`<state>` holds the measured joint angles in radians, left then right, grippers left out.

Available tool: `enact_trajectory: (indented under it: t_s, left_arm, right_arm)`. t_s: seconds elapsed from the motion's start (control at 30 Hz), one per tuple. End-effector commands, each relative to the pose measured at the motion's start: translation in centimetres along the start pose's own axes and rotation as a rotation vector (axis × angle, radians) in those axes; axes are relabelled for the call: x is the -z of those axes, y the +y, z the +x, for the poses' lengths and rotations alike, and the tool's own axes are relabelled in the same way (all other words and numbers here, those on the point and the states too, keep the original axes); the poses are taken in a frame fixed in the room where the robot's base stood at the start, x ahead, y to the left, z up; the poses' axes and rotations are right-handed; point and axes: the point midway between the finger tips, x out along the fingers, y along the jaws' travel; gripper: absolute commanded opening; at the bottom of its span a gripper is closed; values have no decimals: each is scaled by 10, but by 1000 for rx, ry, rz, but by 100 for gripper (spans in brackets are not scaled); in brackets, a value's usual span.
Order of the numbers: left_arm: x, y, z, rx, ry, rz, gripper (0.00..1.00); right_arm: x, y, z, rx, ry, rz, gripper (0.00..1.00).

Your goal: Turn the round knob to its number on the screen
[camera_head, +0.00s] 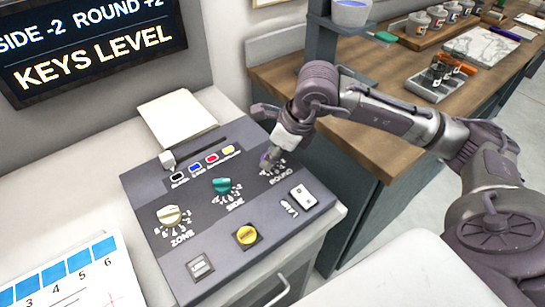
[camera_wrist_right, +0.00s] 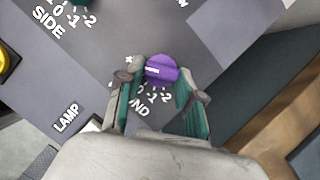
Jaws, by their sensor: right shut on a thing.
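The purple round knob (camera_head: 266,160) sits at the right of the dark control panel (camera_head: 150,205), above the label ROUND. In the right wrist view the knob (camera_wrist_right: 161,68) is between the two green-padded fingers of my right gripper (camera_wrist_right: 160,85), which is shut on it. It has a white mark on its left part; numbers including -1 and -2 show below it, and others are hidden. In the head view my right gripper (camera_head: 276,152) reaches down over the knob from above. The screen (camera_head: 95,45) reads "SIDE -2 ROUND +2" and "KEYS LEVEL". My left gripper is out of view.
On the panel are a teal SIDE knob (camera_head: 222,185), a cream ZONE knob (camera_head: 171,215), a yellow button (camera_head: 247,236), a white switch (camera_head: 302,197) and a row of coloured keys. A wooden counter (camera_head: 350,120) with trays stands at the right.

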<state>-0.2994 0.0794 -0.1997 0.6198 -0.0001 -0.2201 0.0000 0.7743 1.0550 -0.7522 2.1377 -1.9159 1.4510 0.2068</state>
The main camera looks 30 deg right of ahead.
Motion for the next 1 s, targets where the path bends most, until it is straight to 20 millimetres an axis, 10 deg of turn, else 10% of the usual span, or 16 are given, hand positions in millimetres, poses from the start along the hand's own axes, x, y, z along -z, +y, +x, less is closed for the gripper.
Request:
enact_trajectory:
  t_s: [0.57,0.6,0.7,1.0]
  left_arm:
    - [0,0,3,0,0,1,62]
    - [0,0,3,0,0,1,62]
    - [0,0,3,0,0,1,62]
    - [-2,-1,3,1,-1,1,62]
  right_arm:
    - [-1,-1,-1,15,-2,32,2]
    - [-1,-1,-1,15,-3,32,41]
    - [-1,0,-1,14,-2,31,58]
    - [0,0,-1,13,0,30,62]
